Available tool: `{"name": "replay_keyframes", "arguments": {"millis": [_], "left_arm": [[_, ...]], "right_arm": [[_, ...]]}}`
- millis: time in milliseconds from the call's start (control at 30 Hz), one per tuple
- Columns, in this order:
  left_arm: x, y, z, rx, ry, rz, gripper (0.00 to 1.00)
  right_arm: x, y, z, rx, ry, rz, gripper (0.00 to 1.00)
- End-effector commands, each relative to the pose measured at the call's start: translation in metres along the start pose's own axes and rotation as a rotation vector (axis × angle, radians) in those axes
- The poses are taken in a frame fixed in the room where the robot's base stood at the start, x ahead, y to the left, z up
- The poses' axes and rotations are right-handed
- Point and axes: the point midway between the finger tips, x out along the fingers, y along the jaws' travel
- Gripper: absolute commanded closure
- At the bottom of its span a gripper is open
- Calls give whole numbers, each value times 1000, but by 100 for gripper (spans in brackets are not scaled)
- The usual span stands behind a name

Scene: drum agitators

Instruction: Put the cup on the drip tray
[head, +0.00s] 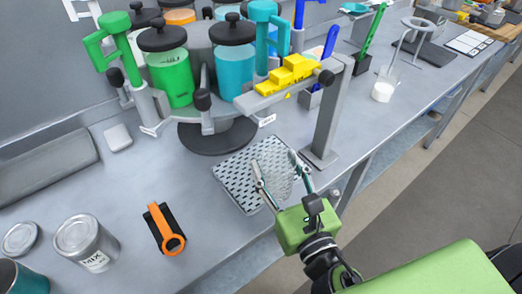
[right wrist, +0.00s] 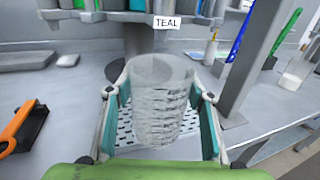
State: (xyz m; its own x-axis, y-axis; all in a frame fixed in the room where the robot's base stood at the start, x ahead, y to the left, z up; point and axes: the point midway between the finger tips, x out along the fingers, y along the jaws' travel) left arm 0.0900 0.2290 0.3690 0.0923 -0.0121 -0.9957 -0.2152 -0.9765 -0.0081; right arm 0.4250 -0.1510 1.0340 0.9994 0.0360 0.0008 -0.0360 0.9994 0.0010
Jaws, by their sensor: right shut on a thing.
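The clear, see-through cup (right wrist: 160,95) stands upright between the fingers of my right gripper (right wrist: 157,100) in the right wrist view. In the head view the cup shows only faintly between the fingertips of my right gripper (head: 275,168). The gripper is shut on the cup's sides. The drip tray (head: 233,186) is a grey perforated plate on the bench; its holes also show beside the cup in the right wrist view (right wrist: 124,129). The cup is over the tray's right part; I cannot tell whether its base touches. My left gripper is not in view.
Behind the tray stands a carousel with green and teal drums (head: 235,68). A grey post (head: 327,120) with a yellow block rises close to the tray's right. An orange-handled tool (head: 166,229) and a MIX can (head: 86,243) lie to the left.

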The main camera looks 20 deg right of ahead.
Motion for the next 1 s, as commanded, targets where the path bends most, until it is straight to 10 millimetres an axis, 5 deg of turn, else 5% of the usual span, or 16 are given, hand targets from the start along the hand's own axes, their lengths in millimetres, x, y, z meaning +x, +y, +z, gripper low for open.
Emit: {"name": "replay_keyframes", "arguments": {"millis": [433, 800, 1000], "left_arm": [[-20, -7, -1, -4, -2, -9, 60], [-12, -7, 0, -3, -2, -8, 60], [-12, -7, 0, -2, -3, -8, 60]], "right_arm": [[88, -1, 3, -3, 0, -3, 66], [95, -1, -34, -3, 5, -2, 66], [94, -1, -35, -2, 2, -1, 66]]}}
